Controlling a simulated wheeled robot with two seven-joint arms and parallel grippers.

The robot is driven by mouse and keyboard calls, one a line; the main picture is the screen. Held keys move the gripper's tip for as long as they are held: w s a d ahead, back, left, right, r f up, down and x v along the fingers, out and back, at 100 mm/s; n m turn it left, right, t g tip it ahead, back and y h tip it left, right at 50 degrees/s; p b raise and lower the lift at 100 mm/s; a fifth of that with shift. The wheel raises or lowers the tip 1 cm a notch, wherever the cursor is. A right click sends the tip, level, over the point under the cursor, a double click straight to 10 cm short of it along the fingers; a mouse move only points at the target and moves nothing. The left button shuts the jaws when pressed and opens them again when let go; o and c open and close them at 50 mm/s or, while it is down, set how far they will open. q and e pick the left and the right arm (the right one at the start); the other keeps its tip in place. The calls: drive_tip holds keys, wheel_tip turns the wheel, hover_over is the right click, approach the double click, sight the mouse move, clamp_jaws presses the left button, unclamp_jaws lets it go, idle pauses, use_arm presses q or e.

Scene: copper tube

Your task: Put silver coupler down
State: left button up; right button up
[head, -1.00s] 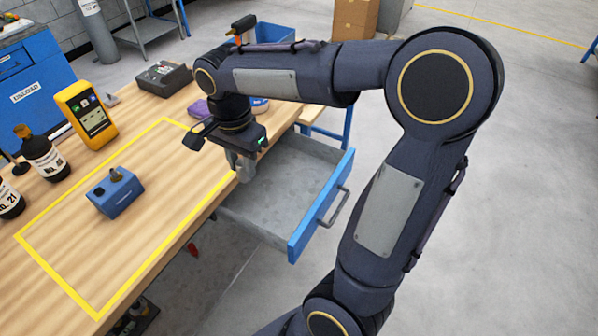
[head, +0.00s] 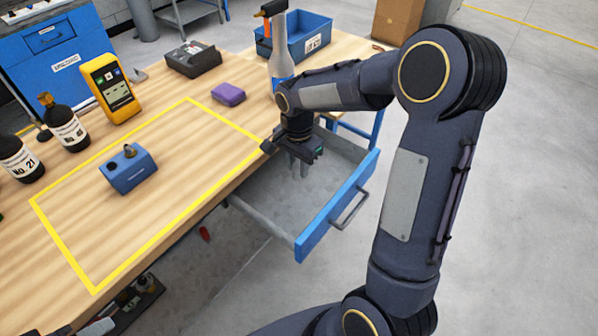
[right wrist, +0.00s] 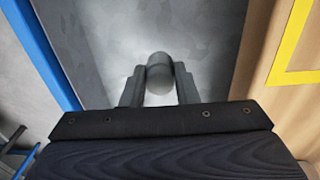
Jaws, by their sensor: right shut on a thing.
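My right gripper (head: 300,168) hangs over the open drawer (head: 260,205) below the workbench edge. In the right wrist view my right gripper (right wrist: 159,88) is shut on the silver coupler (right wrist: 159,74), a grey rounded piece between its two fingers. The drawer's grey floor (right wrist: 120,30) shows behind and below the coupler. In the head view the coupler is too small and hidden to make out. How far it is above the drawer floor I cannot tell. My left gripper is not in view.
A blue block (head: 128,172) stands inside the yellow outline on the workbench (head: 190,150). A yellow meter (head: 111,88), dark bottles (head: 66,125), a purple item (head: 229,94) and a blue bin (head: 305,35) are around it. The drawer's blue front (head: 335,205) stands out over the floor.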

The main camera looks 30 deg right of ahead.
sight(299, 184)
drive_tip(key=shift+w+d+f, duration=0.45)
drive_tip(key=shift+w+f, duration=0.05)
drive_tip(key=shift+f, duration=0.3)
wheel_tip(299, 184, down, 3)
drive_tip(key=shift+w+f, duration=0.15)
drive_tip(key=shift+f+b, duration=0.15)
drive_tip(key=shift+b, duration=0.15)
drive_tip(key=o, duration=1)
